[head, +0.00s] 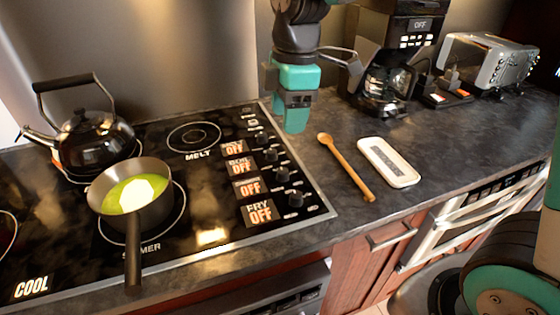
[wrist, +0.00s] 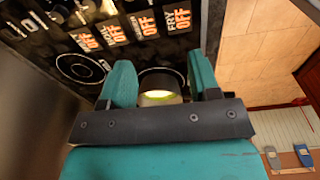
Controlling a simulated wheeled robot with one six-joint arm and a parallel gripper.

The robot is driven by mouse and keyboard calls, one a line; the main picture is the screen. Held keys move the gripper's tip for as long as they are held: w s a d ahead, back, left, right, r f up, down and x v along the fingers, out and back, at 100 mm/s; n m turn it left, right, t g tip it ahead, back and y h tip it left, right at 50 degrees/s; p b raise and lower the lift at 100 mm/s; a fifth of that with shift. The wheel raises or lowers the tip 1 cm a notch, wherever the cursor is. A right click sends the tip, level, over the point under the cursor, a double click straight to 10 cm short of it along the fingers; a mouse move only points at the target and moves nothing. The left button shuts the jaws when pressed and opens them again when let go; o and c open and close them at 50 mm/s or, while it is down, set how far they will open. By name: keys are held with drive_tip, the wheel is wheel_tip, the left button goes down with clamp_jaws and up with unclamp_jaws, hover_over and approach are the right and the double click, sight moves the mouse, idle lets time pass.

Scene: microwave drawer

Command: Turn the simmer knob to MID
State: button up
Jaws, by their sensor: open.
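The simmer knob (head: 283,174) is a small black knob, third from the back in the column on the cooktop's right side. Its orange display (head: 249,187) reads OFF, though its small name is hard to read. My gripper (head: 295,124) points down, behind and to the right of the knob column, apart from the knobs. In the wrist view my gripper (wrist: 160,64) has its teal fingers spread and empty. The simmer display (wrist: 148,25) shows beyond the fingers there.
A pan (head: 152,222) with green-yellow contents stands on the simmer burner, its handle toward the front. A black kettle (head: 88,140) is behind it. A wooden spoon (head: 347,168) and white rest (head: 388,162) lie on the counter to the right. A coffee maker (head: 388,75) stands behind.

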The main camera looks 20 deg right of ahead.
sight(283, 171)
drive_tip(key=w+d+f+n+h, duration=0.1)
drive_tip(key=w+n, duration=0.2)
drive_tip(key=w, duration=0.3)
drive_tip(key=f, duration=0.5)
drive_tip(key=f+p, duration=0.1)
drive_tip(key=f, duration=0.5)
drive_tip(key=f+p, duration=0.1)
drive_tip(key=f, duration=0.5)
drive_tip(key=shift+s+d, duration=0.1)
drive_tip(key=shift+s, duration=0.2)
drive_tip(key=c, duration=0.9)
